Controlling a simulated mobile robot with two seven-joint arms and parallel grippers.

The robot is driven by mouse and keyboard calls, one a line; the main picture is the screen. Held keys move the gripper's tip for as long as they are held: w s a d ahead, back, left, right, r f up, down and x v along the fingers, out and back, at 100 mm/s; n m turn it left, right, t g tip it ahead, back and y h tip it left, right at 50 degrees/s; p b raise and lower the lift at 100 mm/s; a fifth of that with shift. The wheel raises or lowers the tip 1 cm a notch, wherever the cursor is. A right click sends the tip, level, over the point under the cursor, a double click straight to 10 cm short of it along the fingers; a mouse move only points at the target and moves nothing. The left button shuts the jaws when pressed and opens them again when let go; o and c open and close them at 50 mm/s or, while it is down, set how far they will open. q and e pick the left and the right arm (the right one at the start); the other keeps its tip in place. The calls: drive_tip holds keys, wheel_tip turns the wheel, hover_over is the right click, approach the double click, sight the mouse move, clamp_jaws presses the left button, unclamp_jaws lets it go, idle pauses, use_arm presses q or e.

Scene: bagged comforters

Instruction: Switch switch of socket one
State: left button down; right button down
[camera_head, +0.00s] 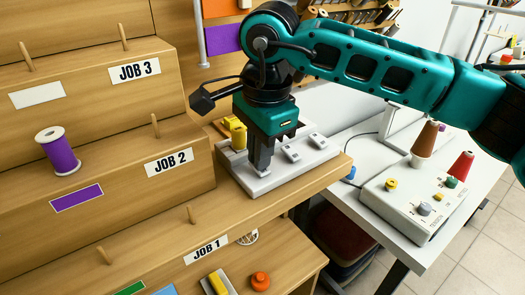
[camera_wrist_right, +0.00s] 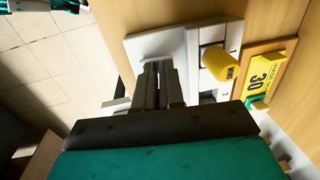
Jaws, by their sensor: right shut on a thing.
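A white socket board (camera_head: 295,165) lies on the wooden bench, with several small raised switches or sockets on top. A yellow plug (camera_head: 237,133) stands upright at its back left; it also shows in the right wrist view (camera_wrist_right: 220,65). My right gripper (camera_head: 263,168) points down at the board's front left part, fingers close together at its surface. In the right wrist view its fingers (camera_wrist_right: 160,75) reach over the board (camera_wrist_right: 185,40), beside the yellow plug. They are shut on a small part there, seemingly a switch, which they hide. My left gripper is out of view.
A wooden stepped rack (camera_head: 110,180) with pegs and a purple thread spool (camera_head: 60,151) stands at left. A white table at right holds a control box (camera_head: 405,205) with thread cones.

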sight(265, 171)
drive_tip(key=shift+f, duration=0.3)
